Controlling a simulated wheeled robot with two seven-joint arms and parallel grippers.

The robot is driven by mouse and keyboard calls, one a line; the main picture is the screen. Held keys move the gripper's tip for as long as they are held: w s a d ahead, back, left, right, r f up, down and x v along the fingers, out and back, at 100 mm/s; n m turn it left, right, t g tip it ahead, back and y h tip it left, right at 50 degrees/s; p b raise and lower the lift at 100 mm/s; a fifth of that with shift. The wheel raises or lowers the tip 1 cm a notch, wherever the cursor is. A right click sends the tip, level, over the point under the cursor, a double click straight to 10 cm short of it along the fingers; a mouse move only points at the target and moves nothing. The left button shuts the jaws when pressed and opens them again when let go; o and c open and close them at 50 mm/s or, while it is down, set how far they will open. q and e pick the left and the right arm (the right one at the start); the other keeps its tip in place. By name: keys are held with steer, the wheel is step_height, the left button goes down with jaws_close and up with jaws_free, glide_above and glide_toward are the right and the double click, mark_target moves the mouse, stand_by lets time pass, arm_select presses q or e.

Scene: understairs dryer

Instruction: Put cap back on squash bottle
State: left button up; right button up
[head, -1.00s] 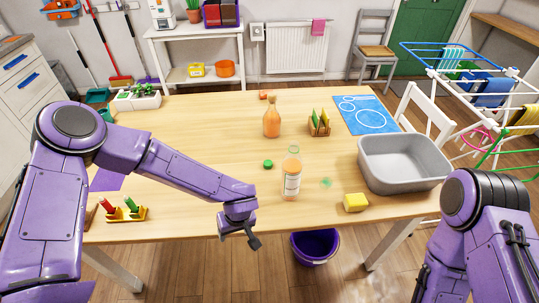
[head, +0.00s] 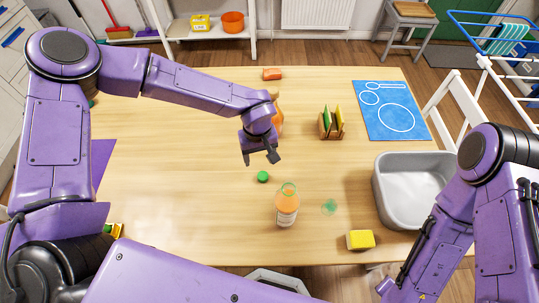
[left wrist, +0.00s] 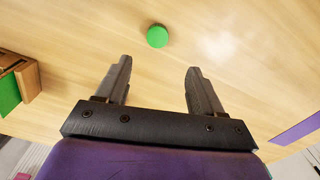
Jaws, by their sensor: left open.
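The green cap (head: 263,176) lies on the wooden table, left of and behind the squash bottle (head: 287,207). The bottle stands upright, with orange contents, a pale label and an uncapped greenish top. My left gripper (head: 261,159) is open and empty above the table, just behind the cap in the head view. In the left wrist view the cap (left wrist: 157,36) lies beyond the two spread fingers (left wrist: 160,82), roughly centred between them and not touching them. My right arm is at the right; its gripper does not show clearly.
A second orange bottle (head: 279,115) stands partly hidden behind my left gripper. A wooden rack (head: 331,126), a blue mat (head: 390,110), a grey tub (head: 383,200), a yellow sponge (head: 360,240) and a pale green patch (head: 329,207) are to the right. The table's left middle is clear.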

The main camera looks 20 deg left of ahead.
arm_select(q)
steer(key=w, duration=0.1)
glide_above(263, 176)
steer(key=w, duration=0.1)
steer(key=f, duration=0.2)
steer(key=a+f+p, duration=0.1)
steer(key=f, duration=0.1)
steer(key=shift+f, duration=0.5)
steer(key=shift+s, duration=0.35)
steer(key=shift+d+f, duration=0.15)
steer(key=f, duration=0.1)
steer(key=f+p, duration=0.2)
steer(key=f, duration=0.1)
steer(key=shift+s+d, duration=0.2)
steer(key=shift+d, duration=0.15)
steer(key=shift+f, duration=0.35)
arm_select(e)
step_height(263, 176, up, 3)
steer(key=shift+r, duration=0.1)
